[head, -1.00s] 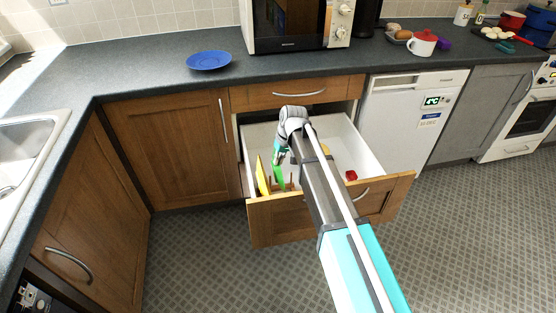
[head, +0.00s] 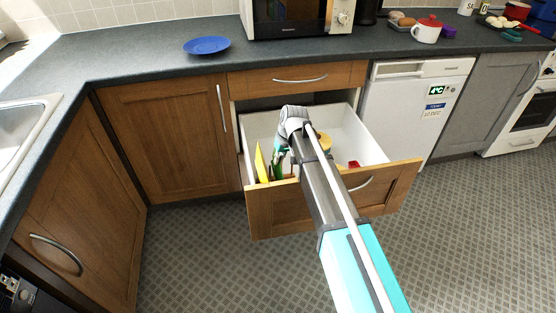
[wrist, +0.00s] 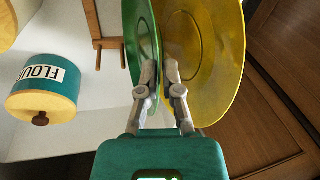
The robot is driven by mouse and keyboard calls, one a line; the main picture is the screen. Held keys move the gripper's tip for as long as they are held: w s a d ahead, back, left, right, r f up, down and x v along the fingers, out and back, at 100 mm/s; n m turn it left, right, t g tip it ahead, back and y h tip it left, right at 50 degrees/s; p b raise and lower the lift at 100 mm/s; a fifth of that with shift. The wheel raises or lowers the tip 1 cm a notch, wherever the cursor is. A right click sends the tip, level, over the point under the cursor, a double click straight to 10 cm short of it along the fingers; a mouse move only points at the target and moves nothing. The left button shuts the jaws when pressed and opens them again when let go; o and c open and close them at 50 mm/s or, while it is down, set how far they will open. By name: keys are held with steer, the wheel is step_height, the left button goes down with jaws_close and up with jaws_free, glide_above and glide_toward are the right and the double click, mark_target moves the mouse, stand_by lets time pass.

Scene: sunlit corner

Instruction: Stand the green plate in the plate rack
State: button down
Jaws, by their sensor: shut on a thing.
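The green plate (head: 278,171) is on edge in the open drawer, close beside the yellow plate (head: 261,163). My gripper (wrist: 160,72) is shut on the green plate, which also shows in the wrist view (wrist: 141,35). The yellow plate stands just to its right there (wrist: 210,60). Part of the wooden plate rack (wrist: 97,35) shows to the left in the wrist view. The rack's lower part and the green plate's lower edge are hidden, so I cannot tell whether the plate is seated in a slot.
The drawer front (head: 275,212) and white side walls surround the plates. A teal flour canister (wrist: 43,88) stands in the drawer, with a red item (head: 354,164) farther right. A blue plate (head: 207,45) lies on the counter (head: 150,58).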

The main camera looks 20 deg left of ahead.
steer(key=shift+d+b+x, duration=0.2)
steer(key=shift+b+x, duration=0.55)
steer(key=shift+x, duration=0.15)
steer(key=shift+f, duration=0.15)
steer(key=c, duration=0.7)
jaws_free()
steer(key=shift+w, duration=0.1)
